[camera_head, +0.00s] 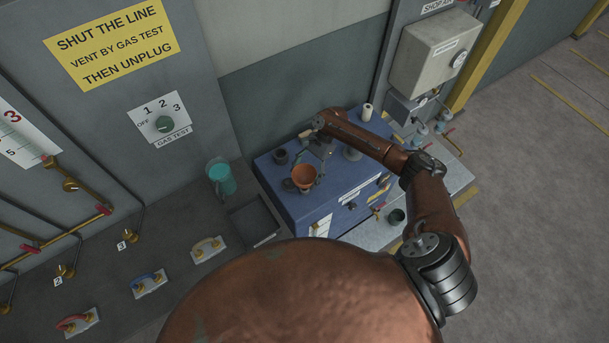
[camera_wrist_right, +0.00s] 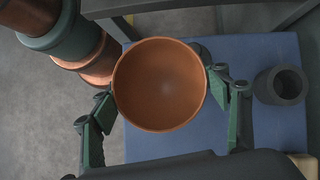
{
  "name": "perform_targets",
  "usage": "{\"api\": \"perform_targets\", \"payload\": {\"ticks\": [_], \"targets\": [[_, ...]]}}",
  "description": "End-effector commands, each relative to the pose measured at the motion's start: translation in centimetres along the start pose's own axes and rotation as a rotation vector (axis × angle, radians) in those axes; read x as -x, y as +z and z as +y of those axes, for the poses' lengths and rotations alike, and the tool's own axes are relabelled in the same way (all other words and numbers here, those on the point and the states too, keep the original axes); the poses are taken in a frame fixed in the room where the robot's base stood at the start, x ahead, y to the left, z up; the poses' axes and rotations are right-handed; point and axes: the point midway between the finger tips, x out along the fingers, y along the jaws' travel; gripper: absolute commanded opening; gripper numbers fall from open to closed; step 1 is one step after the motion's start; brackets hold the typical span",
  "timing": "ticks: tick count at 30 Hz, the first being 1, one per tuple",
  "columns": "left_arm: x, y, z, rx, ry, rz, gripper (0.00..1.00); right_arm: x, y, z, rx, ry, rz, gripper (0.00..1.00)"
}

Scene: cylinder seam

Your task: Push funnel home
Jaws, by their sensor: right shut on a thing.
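An orange-brown funnel (camera_head: 304,175) shows its wide round mouth over the near left part of the blue cabinet's top (camera_head: 287,193). In the right wrist view the funnel (camera_wrist_right: 160,85) fills the middle, mouth facing the camera. My right gripper (camera_wrist_right: 163,88) has its green fingers on either side of the bowl and is shut on it. In the head view the right gripper (camera_head: 313,164) reaches down to the funnel from behind. The funnel's lower end and whatever is under it are hidden. My left gripper is not in view.
A dark cup-like cylinder (camera_head: 281,156) stands behind the funnel on the blue top; it also shows in the right wrist view (camera_wrist_right: 281,85). A white roll (camera_head: 367,112) stands farther back. A teal jug (camera_head: 222,178) and a dark tray (camera_head: 253,222) are to the left.

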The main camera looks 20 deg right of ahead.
Motion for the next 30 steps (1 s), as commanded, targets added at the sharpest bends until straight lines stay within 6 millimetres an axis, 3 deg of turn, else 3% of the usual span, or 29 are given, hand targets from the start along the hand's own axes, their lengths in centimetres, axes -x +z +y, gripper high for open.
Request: {"api": "perform_targets", "payload": {"ticks": [30], "targets": [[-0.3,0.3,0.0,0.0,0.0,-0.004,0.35,-1.2,-0.8,0.0,-0.001,0.0,-0.001,0.45]]}}
